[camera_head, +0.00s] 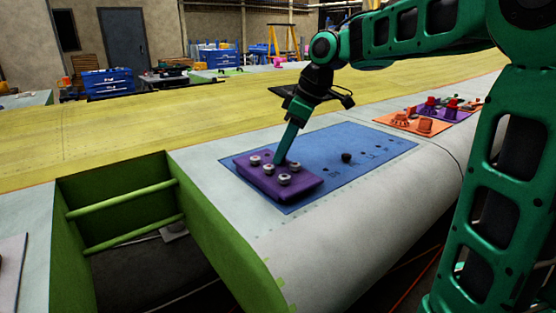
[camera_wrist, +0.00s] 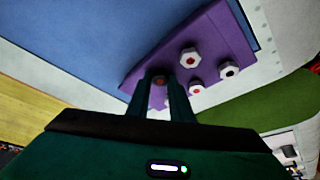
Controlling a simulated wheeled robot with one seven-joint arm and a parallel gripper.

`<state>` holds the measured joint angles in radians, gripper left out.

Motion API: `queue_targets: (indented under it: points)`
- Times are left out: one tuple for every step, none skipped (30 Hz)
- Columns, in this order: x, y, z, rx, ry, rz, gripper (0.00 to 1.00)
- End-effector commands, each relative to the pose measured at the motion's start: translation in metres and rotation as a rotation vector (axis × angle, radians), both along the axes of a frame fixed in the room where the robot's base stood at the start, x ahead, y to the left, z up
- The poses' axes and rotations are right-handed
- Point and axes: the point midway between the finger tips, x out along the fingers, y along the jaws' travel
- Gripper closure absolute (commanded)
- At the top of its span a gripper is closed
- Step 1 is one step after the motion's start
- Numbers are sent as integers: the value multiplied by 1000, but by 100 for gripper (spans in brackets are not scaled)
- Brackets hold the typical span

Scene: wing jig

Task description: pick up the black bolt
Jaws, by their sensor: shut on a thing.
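My gripper (camera_head: 279,162) reaches down to the purple block (camera_head: 305,186), which lies on the blue mat. In the wrist view my gripper (camera_wrist: 160,82) has its two fingers close together at the block's edge. A small dark, reddish-centred piece shows between the fingertips and is mostly hidden; it appears to be the black bolt (camera_wrist: 158,79). Several pale hex pieces stand on the block around the fingers, one of them (camera_wrist: 191,58) with a red centre. I cannot tell whether the held piece is clear of the block.
A round black piece (camera_head: 346,157) lies apart on the blue mat (camera_head: 320,150), right of the block. Orange and purple trays (camera_head: 412,122) with parts stand further right. The wing has an open green-framed bay (camera_head: 120,185) at the left. The mat's right half is mostly clear.

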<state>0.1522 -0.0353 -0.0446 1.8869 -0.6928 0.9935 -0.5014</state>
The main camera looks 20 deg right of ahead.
Motion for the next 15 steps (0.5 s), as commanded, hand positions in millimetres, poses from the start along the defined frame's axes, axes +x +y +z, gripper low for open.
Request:
queue_targets:
  points:
    - [0, 0, 0, 0, 0, 0, 100]
    - [0, 0, 0, 0, 0, 0, 100]
    - [0, 0, 1, 0, 0, 1, 100]
    - [0, 0, 1, 0, 0, 1, 100]
    - [0, 0, 2, 1, -1, 1, 100]
    - [0, 0, 4, 1, -1, 1, 100]
    - [0, 0, 6, 0, -2, 1, 100]
    - [1, 0, 8, 0, -2, 1, 100]
    - [0, 0, 12, 0, -2, 1, 100]
    - [1, 0, 15, 0, -2, 1, 100]
    - [1, 0, 19, -1, -3, 1, 100]
    - [1, 0, 25, 0, -3, 1, 100]
    - [1, 0, 30, -1, -3, 1, 100]
    - [1, 0, 35, -1, -3, 2, 100]
    - [1, 0, 44, -2, -5, 2, 100]
